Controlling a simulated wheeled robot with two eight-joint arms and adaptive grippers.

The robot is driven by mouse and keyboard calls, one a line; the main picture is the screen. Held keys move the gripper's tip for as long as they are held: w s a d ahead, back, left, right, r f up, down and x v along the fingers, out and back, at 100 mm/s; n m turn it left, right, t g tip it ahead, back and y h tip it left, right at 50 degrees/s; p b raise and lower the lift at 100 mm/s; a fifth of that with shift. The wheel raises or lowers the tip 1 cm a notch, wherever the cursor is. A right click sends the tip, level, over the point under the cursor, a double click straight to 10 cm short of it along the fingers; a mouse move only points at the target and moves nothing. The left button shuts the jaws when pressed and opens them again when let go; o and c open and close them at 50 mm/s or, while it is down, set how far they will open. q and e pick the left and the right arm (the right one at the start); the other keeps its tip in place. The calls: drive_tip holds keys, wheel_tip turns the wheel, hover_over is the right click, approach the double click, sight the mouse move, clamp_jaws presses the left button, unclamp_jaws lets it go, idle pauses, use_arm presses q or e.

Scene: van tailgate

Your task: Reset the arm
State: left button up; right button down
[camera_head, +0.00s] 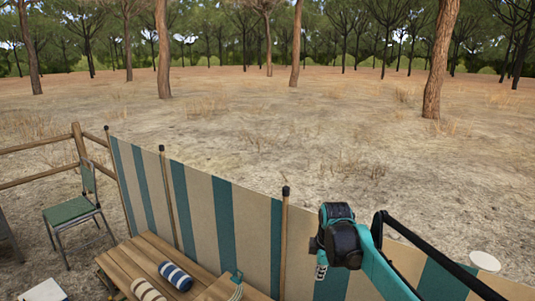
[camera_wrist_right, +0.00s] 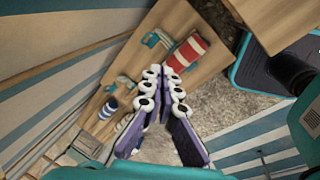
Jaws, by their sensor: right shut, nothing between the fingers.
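My right arm rises at the lower right of the head view, with its right gripper (camera_head: 321,266) hanging small and partly hidden below the dark wrist joint, in front of the striped windbreak (camera_head: 235,225). In the right wrist view the right gripper (camera_wrist_right: 163,80) shows its purple fingers with white and black rollers. The fingers are shut with nothing held between them. They hang above the ground and wooden surfaces, apart from the rolled cloths. My left gripper is in neither view.
A slatted wooden table (camera_head: 147,252) holds a blue-and-white roll (camera_head: 175,276) and a beige striped roll (camera_head: 147,290). A green chair (camera_head: 70,212) stands at left. The wrist view shows a red-and-white roll (camera_wrist_right: 188,53) on wood. Open dry ground lies beyond the windbreak.

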drive_tip(key=s+d+r+m+t, duration=0.2)
drive_tip(key=s+m, duration=0.7)
drive_tip(key=s, duration=0.6)
drive_tip(key=s+f+m+t, duration=0.1)
drive_tip(key=s+f+m, duration=0.2)
drive_tip(key=s, duration=0.3)
drive_tip(key=s+f+m+t, duration=0.1)
drive_tip(key=s+f+m, duration=0.2)
drive_tip(key=s+m, duration=0.1)
drive_tip(key=shift+s+d+m, duration=0.25)
drive_tip(key=shift+s+m, duration=0.15)
drive_tip(key=shift+s, duration=0.45)
